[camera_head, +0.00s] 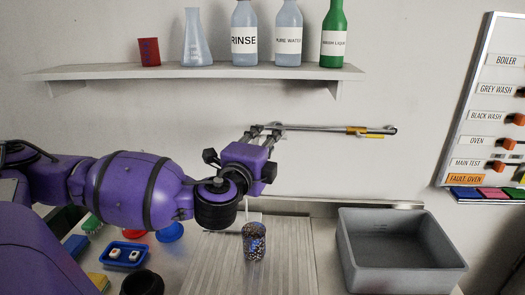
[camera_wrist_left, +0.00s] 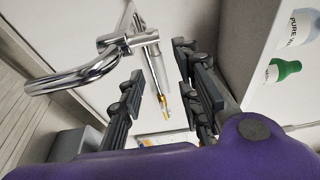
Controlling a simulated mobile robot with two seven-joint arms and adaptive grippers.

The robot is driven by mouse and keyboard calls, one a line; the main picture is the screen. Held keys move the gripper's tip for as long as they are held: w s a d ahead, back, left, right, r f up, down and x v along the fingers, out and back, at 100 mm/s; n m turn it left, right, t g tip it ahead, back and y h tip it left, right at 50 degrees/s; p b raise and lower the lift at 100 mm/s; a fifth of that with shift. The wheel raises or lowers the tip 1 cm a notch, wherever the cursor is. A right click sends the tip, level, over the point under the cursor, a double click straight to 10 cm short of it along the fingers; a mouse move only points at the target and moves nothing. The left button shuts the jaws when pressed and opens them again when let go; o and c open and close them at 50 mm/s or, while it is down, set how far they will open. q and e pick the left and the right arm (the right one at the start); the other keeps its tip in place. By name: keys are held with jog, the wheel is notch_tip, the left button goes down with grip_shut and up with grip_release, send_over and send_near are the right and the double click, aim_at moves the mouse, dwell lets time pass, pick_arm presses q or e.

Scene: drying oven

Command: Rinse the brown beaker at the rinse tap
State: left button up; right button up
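A brown speckled beaker with blue patches (camera_head: 254,243) stands on the ribbed drainboard (camera_head: 205,262), left of the grey sink basin. A thin pale vertical line shows just above it; I cannot tell whether it is water or a rod. The chrome rinse tap (camera_head: 325,127) runs along the back wall and has a yellow-orange part (camera_head: 365,132). Its curved spout (camera_wrist_left: 75,80) shows in the left wrist view. My left gripper (camera_head: 264,130) is raised at the tap, with its fingers apart (camera_wrist_left: 157,60) and the tap's bar appearing between them. I cannot tell whether they touch it. My right gripper is not in view.
The grey basin (camera_head: 400,276) is empty. A shelf (camera_head: 200,72) above holds bottles, a flask and a red cup. A blue tray (camera_head: 123,255) and coloured items crowd the lower left. A labelled switch panel (camera_head: 490,105) hangs at the right.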

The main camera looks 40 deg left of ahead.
pick_arm(q)
jog(key=shift+x, duration=1)
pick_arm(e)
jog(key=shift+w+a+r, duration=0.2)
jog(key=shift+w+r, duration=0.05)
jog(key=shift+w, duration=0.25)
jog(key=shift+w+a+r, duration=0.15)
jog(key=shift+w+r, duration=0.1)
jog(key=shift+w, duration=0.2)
pick_arm(q)
jog(key=shift+c, duration=0.2)
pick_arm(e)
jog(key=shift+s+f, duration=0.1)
pick_arm(q)
grip_shut()
jog(key=m+h+p, duration=0.1)
jog(key=h+p, duration=0.1)
jog(key=s+m+h+p, duration=0.1)
jog(key=m+h+p, duration=0.1)
jog(key=h, duration=0.1)
jog(key=shift+s+r+t, duration=0.15)
jog(key=shift+t, duration=0.15)
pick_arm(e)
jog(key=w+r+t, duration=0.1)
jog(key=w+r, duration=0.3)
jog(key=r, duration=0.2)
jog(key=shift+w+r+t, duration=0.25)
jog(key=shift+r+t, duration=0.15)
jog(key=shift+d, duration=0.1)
